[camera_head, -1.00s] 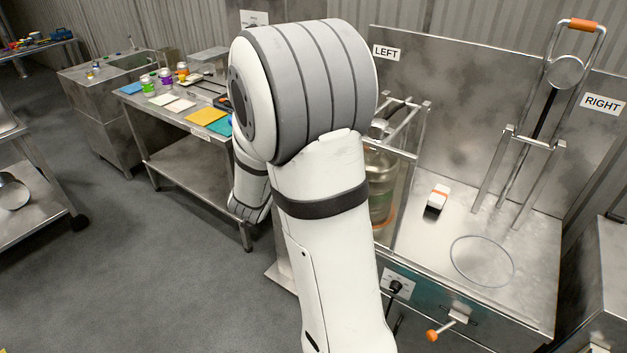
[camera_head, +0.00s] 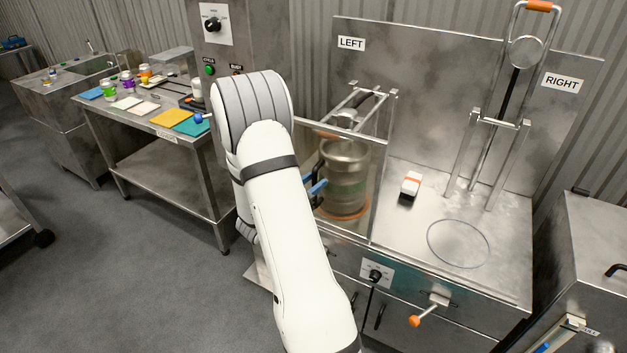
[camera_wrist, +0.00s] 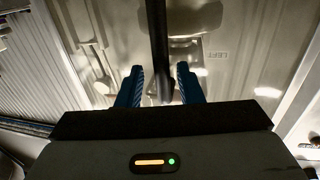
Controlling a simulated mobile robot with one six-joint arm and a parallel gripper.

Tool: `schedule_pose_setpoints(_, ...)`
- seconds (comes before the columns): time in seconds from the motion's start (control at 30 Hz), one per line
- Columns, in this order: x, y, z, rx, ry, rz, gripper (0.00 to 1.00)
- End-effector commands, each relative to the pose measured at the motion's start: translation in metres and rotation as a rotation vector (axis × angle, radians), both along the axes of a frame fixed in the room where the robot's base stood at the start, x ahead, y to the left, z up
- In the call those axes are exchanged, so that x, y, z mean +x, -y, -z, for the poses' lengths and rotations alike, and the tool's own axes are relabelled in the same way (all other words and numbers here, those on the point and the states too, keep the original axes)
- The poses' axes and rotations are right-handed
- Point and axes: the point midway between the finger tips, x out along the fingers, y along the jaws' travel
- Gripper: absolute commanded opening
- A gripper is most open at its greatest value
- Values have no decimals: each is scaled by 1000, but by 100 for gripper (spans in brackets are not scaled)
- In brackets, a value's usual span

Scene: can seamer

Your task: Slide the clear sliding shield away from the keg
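The clear sliding shield (camera_head: 374,213) is a see-through panel in a thin metal frame, standing in front of the keg on the left side of the machine. The metal keg (camera_head: 347,168) stands upright behind it on an orange ring. My gripper (camera_head: 318,187) shows its blue fingers at the left of the keg, partly hidden by my arm. In the wrist view the two blue fingers (camera_wrist: 159,85) are apart. A dark upright bar (camera_wrist: 157,40) runs into the gap between them; I cannot tell whether they touch it or whether it belongs to the shield.
The right station has a bare bed with a ring mark (camera_head: 458,244) and a tall lever frame (camera_head: 490,140). An orange-tipped lever (camera_head: 428,311) sticks out in front. A side table (camera_head: 165,145) stands at the left.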

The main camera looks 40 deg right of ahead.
Motion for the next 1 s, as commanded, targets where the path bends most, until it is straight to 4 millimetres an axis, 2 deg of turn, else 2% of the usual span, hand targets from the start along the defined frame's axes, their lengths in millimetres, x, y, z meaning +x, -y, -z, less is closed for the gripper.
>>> schedule_pose_setpoints(0.13, 2, 10, 0, 0, 0, 1, 33)
schedule_pose_setpoints(0.4, 2, 12, 0, 0, 0, 0, 33)
schedule_pose_setpoints(0.8, 2, 12, 0, 1, 0, 0, 0)
schedule_pose_setpoints(1.0, 2, 12, 0, 1, 0, 1, 0)
